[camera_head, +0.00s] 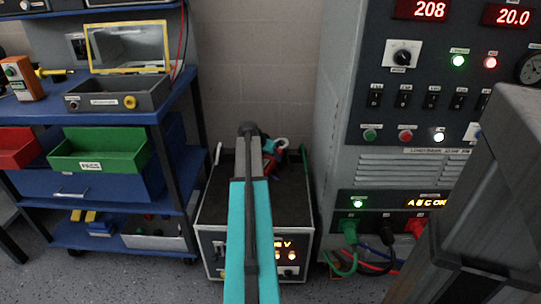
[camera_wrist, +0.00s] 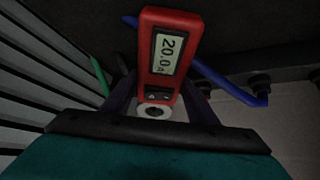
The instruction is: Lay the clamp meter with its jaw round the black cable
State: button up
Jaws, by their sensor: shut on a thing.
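The red clamp meter (camera_wrist: 171,48) is between the dark fingers of my gripper (camera_wrist: 158,92), which is shut on it. Its screen faces the wrist camera and reads 20.0 A, with a round white-rimmed dial below. In the head view, my arm hides most of the gripper; a bit of red and a pale curved piece (camera_head: 281,143) show past it, above the transformer box. A black cable (camera_head: 388,240) leaves a socket low on the load bank, between a green and a red plug. I cannot tell whether the jaw is around a cable.
The transformer box (camera_head: 215,222) stands on the floor under my arm. The lit load bank (camera_head: 345,120) is at the right. A blue cart (camera_head: 115,195) with trays is at the left. In the wrist view, a blue cable (camera_wrist: 230,84) runs behind the meter.

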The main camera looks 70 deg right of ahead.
jog(key=shift+f, duration=0.75)
jog(key=shift+b, duration=0.3)
jog(key=shift+s+a+f, duration=0.1)
jog(key=shift+f, duration=0.1)
jog(key=shift+c, duration=0.6)
jog(key=o, duration=1.5)
jog(key=shift+f, duration=0.15)
jog(key=shift+r, duration=0.25)
jog(key=shift+a+r, duration=0.2)
jog(key=shift+r, duration=0.1)
jog(key=p+v, duration=0.3)
jog(key=v, duration=1)
jog(key=shift+d, duration=0.1)
